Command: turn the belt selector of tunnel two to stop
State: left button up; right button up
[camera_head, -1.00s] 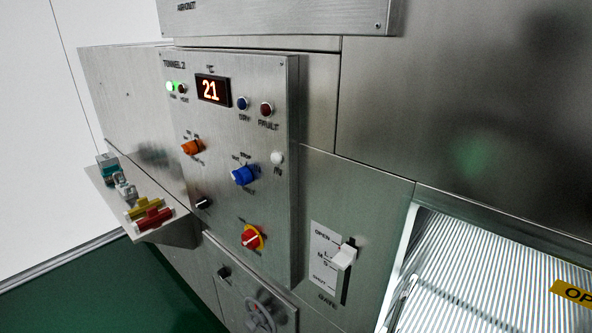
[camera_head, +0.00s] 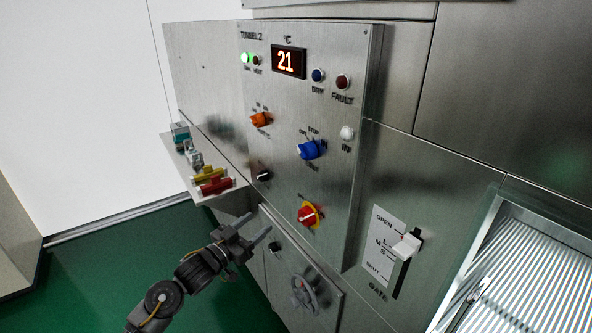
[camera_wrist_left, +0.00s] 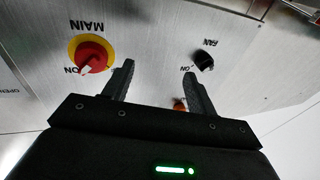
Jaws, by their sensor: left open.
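The panel marked TUNNEL 2 (camera_head: 340,200) faces me at the middle of the head view. Its blue selector knob (camera_head: 311,150) has STOP printed above it; the other small labels are hard to read, as is its exact pointer direction. My left gripper (camera_head: 258,226) is open and empty, below and left of the blue knob and apart from the panel. In the left wrist view the open fingers (camera_wrist_left: 152,75) point at the panel between the red and yellow MAIN switch (camera_wrist_left: 90,54) and the black FAN knob (camera_wrist_left: 204,62). The blue knob does not show there.
An orange knob (camera_head: 260,120) sits left of the blue one. A shelf (camera_head: 205,195) with small coloured items juts out at left, above my gripper. A handwheel (camera_head: 304,292) is below, and the white GATE lever (camera_head: 407,246) is at right. Green floor is open at left.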

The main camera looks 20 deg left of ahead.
pick_arm(q)
notch_tip(320, 180, up, 8)
jog(key=s+d+m+h, duration=0.2)
jog(key=h, duration=0.1)
jog(key=m+h, duration=0.4)
send_near(306, 152)
jog(key=p+x, duration=0.3)
jog(key=x, duration=0.4)
jog(key=shift+w+p, duration=0.3)
jog(key=shift+w, duration=0.2)
